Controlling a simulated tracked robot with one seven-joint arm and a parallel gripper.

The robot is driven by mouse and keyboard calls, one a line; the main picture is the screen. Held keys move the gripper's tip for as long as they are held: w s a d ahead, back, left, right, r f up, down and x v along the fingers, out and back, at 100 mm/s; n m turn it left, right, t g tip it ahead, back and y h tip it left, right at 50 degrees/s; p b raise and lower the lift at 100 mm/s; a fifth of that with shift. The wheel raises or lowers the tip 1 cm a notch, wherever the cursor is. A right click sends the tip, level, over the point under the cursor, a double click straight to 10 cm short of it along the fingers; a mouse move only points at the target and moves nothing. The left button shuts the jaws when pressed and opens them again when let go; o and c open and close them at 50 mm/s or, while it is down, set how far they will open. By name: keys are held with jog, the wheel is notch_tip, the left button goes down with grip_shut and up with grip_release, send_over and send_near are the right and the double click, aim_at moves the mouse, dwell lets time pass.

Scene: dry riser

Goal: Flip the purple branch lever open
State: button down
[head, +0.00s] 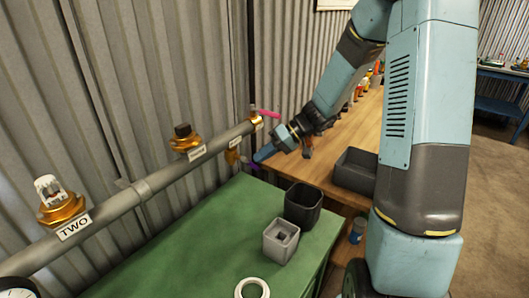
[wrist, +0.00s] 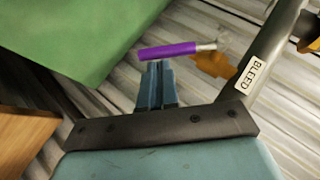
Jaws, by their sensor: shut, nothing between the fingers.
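The purple branch lever (wrist: 175,50) lies almost level across the upper middle of the wrist view. Its pale metal end at the right meets a brass valve body (wrist: 212,64). In the head view only a small bit of the purple lever (head: 252,166) shows beside my gripper tip, below the pipe's far end. My gripper (wrist: 154,66) is shut and empty. Its fingertips are right at the lever's lower edge in the wrist view, left of its middle; I cannot tell whether they touch. My gripper (head: 263,154) also shows in the head view, beside the brass branch (head: 232,157).
A grey pipe (head: 160,178) with brass fittings and labels runs along the corrugated wall. A pink lever (head: 268,113) sits at its far end. On the green bench top (head: 195,240) stand a dark bin (head: 303,205) and a grey square holder (head: 281,243). A wooden bench lies behind.

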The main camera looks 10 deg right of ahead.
aim_at(257, 168)
jog(key=shift+f, duration=0.1)
jog(key=f+m+g+y, duration=0.1)
jog(key=y, duration=0.1)
jog(key=s+a+f+m+g+y, duration=0.1)
jog(key=f+y, duration=0.1)
jog(key=shift+s+a+f, duration=0.1)
jog(key=shift+s, duration=0.05)
jog(key=shift+s+a+f+m+g+y, duration=0.3)
jog(key=shift+s+a+f+m+y, duration=0.15)
jog(key=shift+y, duration=0.25)
jog(key=shift+s+a+f+m+g+y, duration=0.35)
jog(key=shift+m+y, duration=0.1)
jog(key=shift+y, duration=0.25)
jog(key=shift+w, duration=0.1)
